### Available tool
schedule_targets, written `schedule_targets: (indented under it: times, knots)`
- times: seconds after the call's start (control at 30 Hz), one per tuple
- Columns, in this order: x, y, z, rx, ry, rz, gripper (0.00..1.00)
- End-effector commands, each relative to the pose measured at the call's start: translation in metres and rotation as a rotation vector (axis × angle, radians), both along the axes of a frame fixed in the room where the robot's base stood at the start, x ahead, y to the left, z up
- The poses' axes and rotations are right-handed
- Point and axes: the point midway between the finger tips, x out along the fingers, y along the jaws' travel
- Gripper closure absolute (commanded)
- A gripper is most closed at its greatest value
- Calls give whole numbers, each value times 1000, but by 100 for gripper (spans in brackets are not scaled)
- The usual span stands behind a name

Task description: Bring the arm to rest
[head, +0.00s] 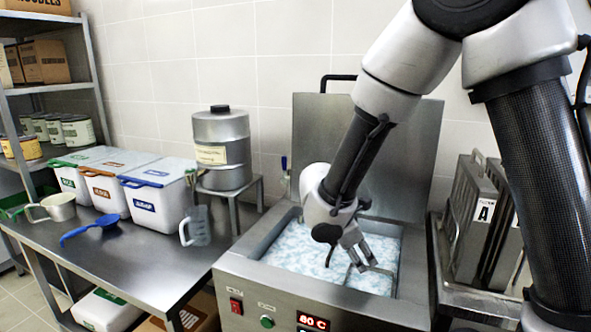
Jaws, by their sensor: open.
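My gripper (368,262) hangs at the end of my arm, low over an open steel vat (253,247) in the middle of the head view. It is open, its fingers spread, with nothing visible between them. The vat holds a pale blue and white mass (290,248). The fingertips appear close to this mass; I cannot tell whether they touch it. The vat's lid (400,130) stands raised behind my arm.
A steel canister (222,150) stands behind. Grey panels marked A (475,210) stand right.

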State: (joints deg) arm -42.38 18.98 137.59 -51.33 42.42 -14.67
Motion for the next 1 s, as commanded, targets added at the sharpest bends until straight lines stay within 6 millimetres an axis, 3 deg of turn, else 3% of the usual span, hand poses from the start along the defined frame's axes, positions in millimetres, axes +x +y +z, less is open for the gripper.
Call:
schedule_targets:
  times: [0.17,0.3,0.5,0.6,0.8,1.0]
  knots:
    - [-35,-63,46,132,-71,-426,40]
    - [-82,-112,85,292,-124,-832,40]
    - [-151,-153,129,583,-187,-1319,40]
    - [-174,-165,148,730,-238,-1457,40]
    - [-195,-194,183,907,-408,-1559,40]
    - [-201,-208,191,934,-469,-1600,40]
